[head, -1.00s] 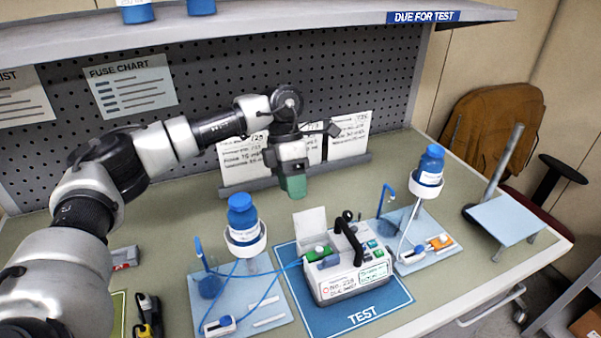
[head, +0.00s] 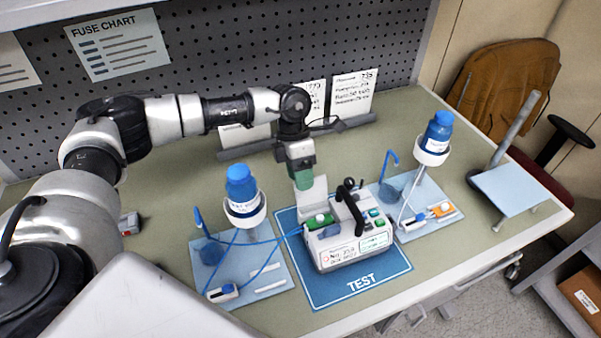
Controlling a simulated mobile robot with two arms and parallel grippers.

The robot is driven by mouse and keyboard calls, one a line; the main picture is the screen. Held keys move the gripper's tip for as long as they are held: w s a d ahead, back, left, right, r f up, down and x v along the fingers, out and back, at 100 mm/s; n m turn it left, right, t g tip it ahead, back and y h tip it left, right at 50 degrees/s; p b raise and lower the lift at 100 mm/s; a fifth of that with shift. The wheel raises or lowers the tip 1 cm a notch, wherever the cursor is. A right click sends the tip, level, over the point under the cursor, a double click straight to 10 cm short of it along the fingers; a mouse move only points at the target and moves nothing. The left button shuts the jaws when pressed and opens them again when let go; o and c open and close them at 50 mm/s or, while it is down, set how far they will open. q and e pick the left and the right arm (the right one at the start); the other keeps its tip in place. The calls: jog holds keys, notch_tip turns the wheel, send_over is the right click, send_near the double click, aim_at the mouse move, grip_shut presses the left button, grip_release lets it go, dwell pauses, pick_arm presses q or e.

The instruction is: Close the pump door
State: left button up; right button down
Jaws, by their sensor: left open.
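The infusion pump (head: 343,250) stands on the blue TEST mat (head: 305,292). It has a black carry handle and a labelled front. Its pale door (head: 313,190) stands up, open, at the back left of the pump. A green part (head: 322,221) with blue tubing shows in the bay beside the door. My left gripper (head: 304,184) points down just behind the raised door. Its green-tipped fingers are close to the door's top edge; I cannot tell whether they touch it. Nothing shows held in it. My right gripper is not in view.
A blue bottle in a white ring holder (head: 244,207) stands left of the pump, with tubing running to it. Another blue bottle (head: 436,132) stands to the right. Propped cards (head: 353,95) line the back. The bench behind the pump's left side is clear.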

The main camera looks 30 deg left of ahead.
pick_arm(q)
jog(key=shift+s+d+f, duration=0.15)
jog(key=shift+s+f, duration=0.05)
jog(key=shift+f, duration=0.15)
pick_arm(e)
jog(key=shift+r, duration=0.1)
pick_arm(q)
jog(key=shift+c, duration=0.5)
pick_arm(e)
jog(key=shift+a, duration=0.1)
pick_arm(q)
jog(key=c, duration=0.7)
jog(key=shift+c, duration=0.2)
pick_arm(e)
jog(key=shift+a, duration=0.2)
